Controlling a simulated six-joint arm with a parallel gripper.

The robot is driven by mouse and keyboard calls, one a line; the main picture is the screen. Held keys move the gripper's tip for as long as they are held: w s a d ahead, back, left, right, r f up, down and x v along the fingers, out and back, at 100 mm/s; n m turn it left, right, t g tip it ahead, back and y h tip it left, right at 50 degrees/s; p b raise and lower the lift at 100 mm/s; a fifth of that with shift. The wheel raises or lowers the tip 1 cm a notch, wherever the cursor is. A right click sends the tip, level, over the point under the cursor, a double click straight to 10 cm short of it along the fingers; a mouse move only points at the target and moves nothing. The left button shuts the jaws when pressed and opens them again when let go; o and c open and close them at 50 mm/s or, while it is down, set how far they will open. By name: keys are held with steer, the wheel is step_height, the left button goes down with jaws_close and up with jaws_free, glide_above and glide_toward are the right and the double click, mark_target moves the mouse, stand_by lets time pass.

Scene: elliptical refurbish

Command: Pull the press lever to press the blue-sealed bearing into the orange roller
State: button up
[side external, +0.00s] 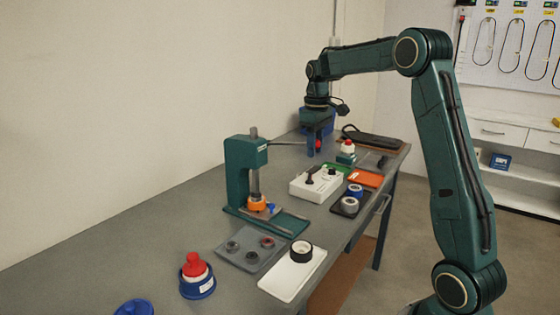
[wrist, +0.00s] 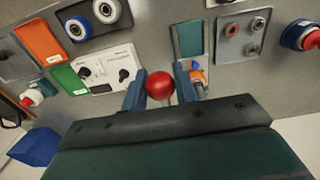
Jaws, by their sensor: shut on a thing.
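The green press (side external: 240,172) stands on the bench, its lever (side external: 287,143) sticking out level to the right. The lever's red ball knob (wrist: 160,87) sits between the fingers of my gripper (side external: 316,143). In the wrist view my gripper (wrist: 161,74) is shut on this knob. The orange roller (side external: 257,203) is under the press ram (side external: 254,180), and it partly shows behind a finger in the wrist view (wrist: 199,76). A small blue part (side external: 270,208) shows beside the roller; I cannot tell whether it is the bearing's seal or how it is seated.
A white box with black knobs (side external: 315,184) stands right of the press. A grey tray (side external: 250,252) with small rings and a white tray (side external: 292,275) with a black-rimmed ring lie in front. Blue and white rollers (side external: 350,204) sit near the bench edge.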

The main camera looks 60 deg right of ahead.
steer(key=shift+s+f, duration=0.15)
steer(key=shift+f, duration=0.15)
steer(key=shift+s+f, duration=0.1)
steer(key=shift+f, duration=1.35)
steer(key=shift+f, duration=1.7)
steer(key=shift+f, duration=0.1)
steer(key=shift+w+f, duration=0.2)
steer(key=shift+f, duration=0.55)
steer(key=shift+w+f, duration=0.2)
steer(key=shift+f, duration=0.6)
